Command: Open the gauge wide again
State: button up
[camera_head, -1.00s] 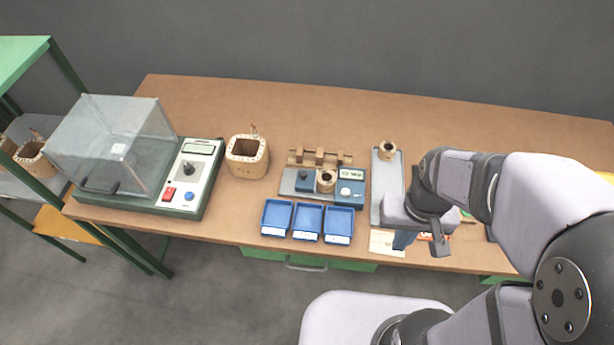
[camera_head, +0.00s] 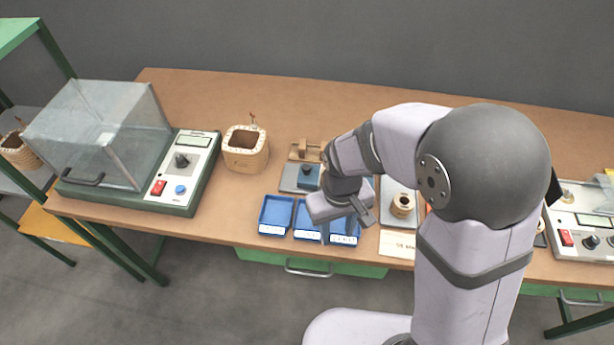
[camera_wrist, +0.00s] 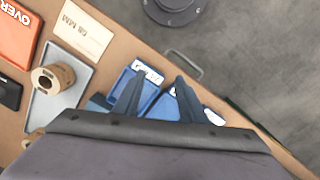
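The gauge (camera_head: 289,180) is a grey base with a dark blue block (camera_head: 307,175). Only its left part shows in the head view; my wrist hides the rest, so I cannot see how wide its jaws stand or whether a coil is in it. My gripper is above the gauge's front right and the blue bins. In the wrist view my gripper's two fingers (camera_wrist: 160,77) are apart with nothing between them. A small wooden coil (camera_head: 402,205) stands on the front of the grey tray (camera_head: 398,187); it also shows in the wrist view (camera_wrist: 52,80).
Three blue bins, the left one (camera_head: 276,214) clearest, line the table's front edge. A paper card (camera_head: 397,245) lies before the tray. An orange sign (camera_wrist: 18,32) lies beyond it.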

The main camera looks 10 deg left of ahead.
aim_at(306, 167)
jog(key=shift+t, duration=0.6)
jog(key=w+a, duration=0.2)
jog(key=w, duration=0.1)
jog(key=w+a, duration=0.1)
jog(key=w, duration=0.1)
jog(key=shift+a, duration=0.3)
jog(key=w+a+r+m+t+y, duration=0.1)
jog(key=w+a+r+t, duration=0.15)
jog(key=w, duration=0.25)
jog(key=w+a+r+t+y, duration=0.1)
jog(key=w+a+r, duration=0.25)
jog(key=w, duration=0.25)
jog(key=shift+d+p+x, duration=0.2)
jog(key=shift+p+x, duration=0.3)
jog(key=shift+x, duration=1.15)
jog(key=shift+d+p+x, duration=0.25)
jog(key=shift+p+x, duration=0.25)
jog(key=shift+x, duration=1.15)
jog(key=shift+s+f, duration=0.1)
jog(key=shift+a, duration=0.1)
grip_shut()
